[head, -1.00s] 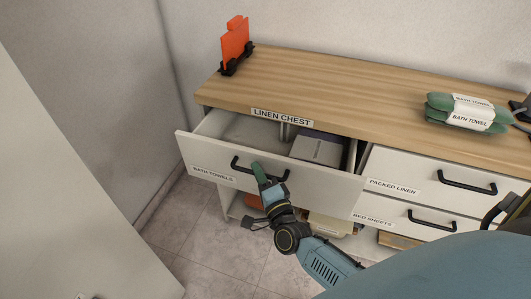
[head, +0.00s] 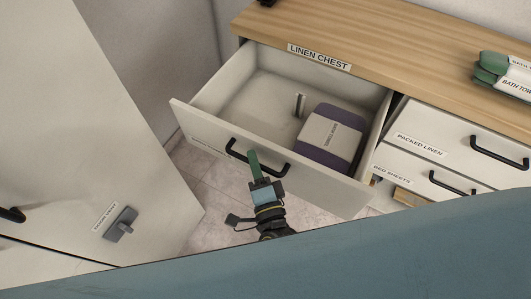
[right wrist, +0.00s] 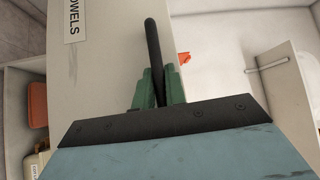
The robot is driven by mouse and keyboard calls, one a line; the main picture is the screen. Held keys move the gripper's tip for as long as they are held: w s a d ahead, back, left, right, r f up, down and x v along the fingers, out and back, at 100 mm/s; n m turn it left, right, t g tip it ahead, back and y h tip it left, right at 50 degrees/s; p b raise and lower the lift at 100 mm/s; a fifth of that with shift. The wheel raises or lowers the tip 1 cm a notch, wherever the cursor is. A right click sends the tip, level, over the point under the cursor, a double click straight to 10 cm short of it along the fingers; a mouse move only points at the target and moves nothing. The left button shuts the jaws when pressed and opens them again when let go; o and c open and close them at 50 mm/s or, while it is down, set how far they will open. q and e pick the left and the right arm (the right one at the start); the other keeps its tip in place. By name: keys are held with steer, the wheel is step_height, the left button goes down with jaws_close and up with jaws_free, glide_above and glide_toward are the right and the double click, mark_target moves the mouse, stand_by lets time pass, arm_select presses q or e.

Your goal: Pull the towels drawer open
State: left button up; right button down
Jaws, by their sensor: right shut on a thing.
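The bath towels drawer (head: 320,190) is pulled well out of the linen chest, its inside in plain view in the head view. Its black bar handle (head: 276,171) runs across the front panel. My right gripper (head: 253,158) is shut on this handle; in the right wrist view its green fingers (right wrist: 158,88) close on both sides of the black handle (right wrist: 153,50). A labelled, purple folded pack (head: 330,137) lies inside the drawer at the right, beside a small upright metal piece (head: 300,104). My left gripper is not in view.
The wooden chest top (head: 400,60) bears green rolled bath towels (head: 503,75) at the right. The packed linen drawer (head: 450,150) and bed sheets drawer (head: 425,178) are beside the open drawer. A pale panel with a grey latch (head: 121,224) stands at left.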

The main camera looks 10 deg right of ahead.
steer(key=shift+s, duration=0.1)
steer(key=c, duration=1.5)
jaws_free()
steer(key=shift+o, duration=0.2)
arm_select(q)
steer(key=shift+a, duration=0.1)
